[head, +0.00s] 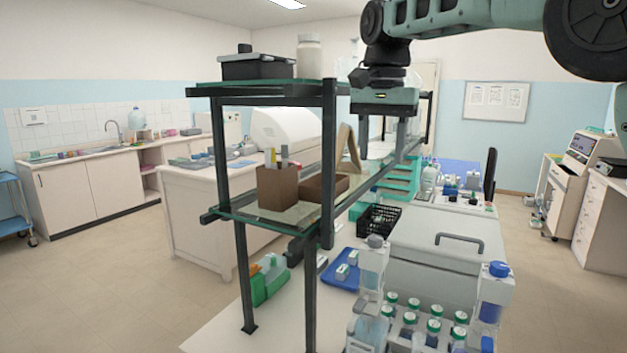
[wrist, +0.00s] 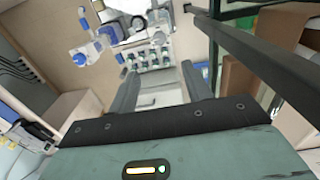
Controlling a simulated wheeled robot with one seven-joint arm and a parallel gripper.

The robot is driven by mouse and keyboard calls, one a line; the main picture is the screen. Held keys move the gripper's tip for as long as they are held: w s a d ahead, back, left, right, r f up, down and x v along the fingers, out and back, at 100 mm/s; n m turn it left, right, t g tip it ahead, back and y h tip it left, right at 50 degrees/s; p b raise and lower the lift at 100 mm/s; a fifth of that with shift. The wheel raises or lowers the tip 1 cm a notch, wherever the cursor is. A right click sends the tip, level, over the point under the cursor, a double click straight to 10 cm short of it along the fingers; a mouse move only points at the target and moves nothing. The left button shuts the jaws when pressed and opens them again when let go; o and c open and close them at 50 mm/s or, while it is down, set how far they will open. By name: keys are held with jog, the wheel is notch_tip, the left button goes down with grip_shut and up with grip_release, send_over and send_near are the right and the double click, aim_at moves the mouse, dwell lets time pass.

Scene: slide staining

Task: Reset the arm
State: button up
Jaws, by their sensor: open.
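My gripper (head: 383,132) hangs from my arm in the upper middle of the head view, fingers pointing down, beside the shelf rack's dark post. In the wrist view my gripper (wrist: 159,68) shows two grey fingers set well apart, with nothing between them. It is open and empty. Below and beyond the fingers, a rack of capped bottles (wrist: 152,57) shows in the wrist view. Part of my arm crosses the top right of the head view.
A dark-framed glass shelf rack (head: 328,180) stands close to my gripper, holding a brown box (head: 277,188) and a white jar (head: 309,56). Below are capped bottles (head: 433,327), a grey lidded machine (head: 445,240) and a black basket (head: 378,219). Open floor lies left and right.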

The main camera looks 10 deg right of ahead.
jog(key=s+a+f+n+y+b, duration=0.1)
jog(key=s+a+f+n+b, duration=0.25)
jog(key=s+f, duration=0.6)
jog(key=s+a+f+n+b, duration=0.2)
jog(key=s+a+f+n, duration=0.3)
jog(key=s+f, duration=0.45)
jog(key=s+d+f+n+b, duration=0.2)
jog(key=s+f+n, duration=0.4)
jog(key=s+f, duration=0.6)
jog(key=s, duration=0.3)
jog(key=shift+d+f, duration=0.4)
jog(key=shift+w+n, duration=0.1)
jog(key=shift+n, duration=0.15)
jog(key=shift+c, duration=0.3)
